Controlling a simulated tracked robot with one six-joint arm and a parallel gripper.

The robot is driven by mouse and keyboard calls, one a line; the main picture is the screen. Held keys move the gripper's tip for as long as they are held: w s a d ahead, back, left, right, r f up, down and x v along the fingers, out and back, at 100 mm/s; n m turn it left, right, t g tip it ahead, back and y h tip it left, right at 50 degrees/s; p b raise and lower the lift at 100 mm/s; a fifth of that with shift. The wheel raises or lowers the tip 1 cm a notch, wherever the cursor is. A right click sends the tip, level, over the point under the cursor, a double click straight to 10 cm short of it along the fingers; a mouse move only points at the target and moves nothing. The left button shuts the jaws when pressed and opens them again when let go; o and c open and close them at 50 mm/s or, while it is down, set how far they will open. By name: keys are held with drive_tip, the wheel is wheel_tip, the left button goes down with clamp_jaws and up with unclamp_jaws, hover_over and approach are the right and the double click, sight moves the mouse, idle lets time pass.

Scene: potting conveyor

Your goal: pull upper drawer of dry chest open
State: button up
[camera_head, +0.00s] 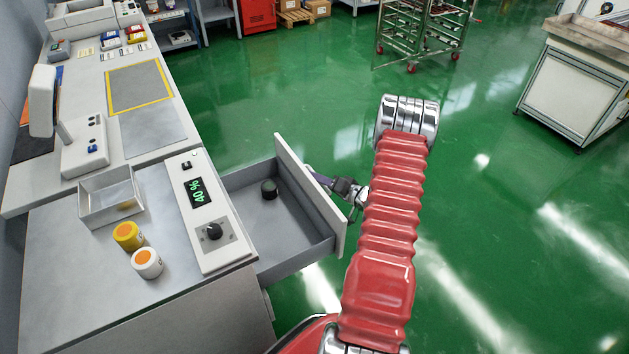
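The dry chest (60,270) is the grey cabinet at the lower left, with a control panel (207,205) reading "40 %" on its top. Its upper drawer (280,232) stands well out from the body, and its inside is visible. A small dark round jar (269,189) lies in it towards the far side. My gripper (340,188) is at the outer side of the drawer front (310,195), near its middle. The drawer front hides the fingertips and any handle, so I cannot see whether the fingers hold it.
On the chest top are a yellow jar (128,236), a white jar (146,262) and an open grey tray (110,198). A workbench (125,75) adjoins behind. A wire rack trolley (425,35) and a white cabinet (575,90) stand farther off. The green floor (500,220) right of my arm is clear.

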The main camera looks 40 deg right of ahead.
drive_tip(key=shift+s, duration=0.2)
drive_tip(key=v, duration=1.3)
drive_tip(key=shift+s+d+r, duration=0.1)
drive_tip(key=shift+s+r, duration=0.05)
drive_tip(key=shift+s, duration=0.05)
idle(0.4)
